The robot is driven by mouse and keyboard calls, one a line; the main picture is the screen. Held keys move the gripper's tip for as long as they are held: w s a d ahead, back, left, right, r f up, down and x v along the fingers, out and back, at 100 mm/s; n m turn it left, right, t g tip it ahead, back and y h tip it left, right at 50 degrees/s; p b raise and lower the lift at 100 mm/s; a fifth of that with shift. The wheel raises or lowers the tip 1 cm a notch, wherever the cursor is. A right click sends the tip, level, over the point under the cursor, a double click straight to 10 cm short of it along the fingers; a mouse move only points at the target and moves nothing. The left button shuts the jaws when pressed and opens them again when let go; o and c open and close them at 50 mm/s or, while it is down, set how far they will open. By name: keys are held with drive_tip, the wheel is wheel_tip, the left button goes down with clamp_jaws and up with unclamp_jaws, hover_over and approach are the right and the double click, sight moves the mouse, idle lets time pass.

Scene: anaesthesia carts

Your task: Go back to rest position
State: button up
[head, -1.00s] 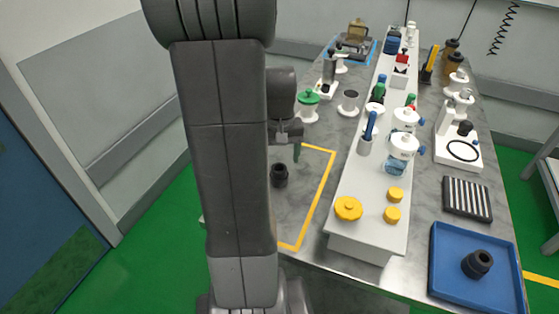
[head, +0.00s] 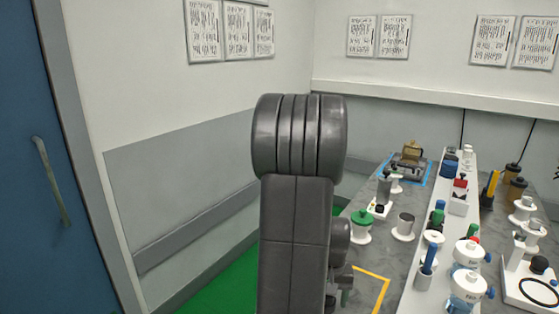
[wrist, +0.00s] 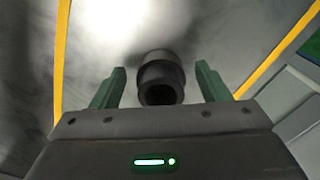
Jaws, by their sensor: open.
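My gripper (wrist: 160,68) is open, with its two green fingers apart in the wrist view. A black cylindrical piece with a hollow end (wrist: 161,80) shows in the gap between the fingers, with bare space on either side of it. It appears to stand on the grey tabletop, inside the yellow tape outline (wrist: 60,60). In the head view my arm fills the lower middle. It hides the fingers, and the black piece is not visible there.
A blue door (head: 45,150) is at the left. Green floor shows between wall and arm.

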wheel_tip(320, 180, up, 3)
drive_tip(key=shift+s+r, duration=0.15)
drive_tip(key=shift+r, duration=0.55)
drive_tip(key=shift+f, duration=0.1)
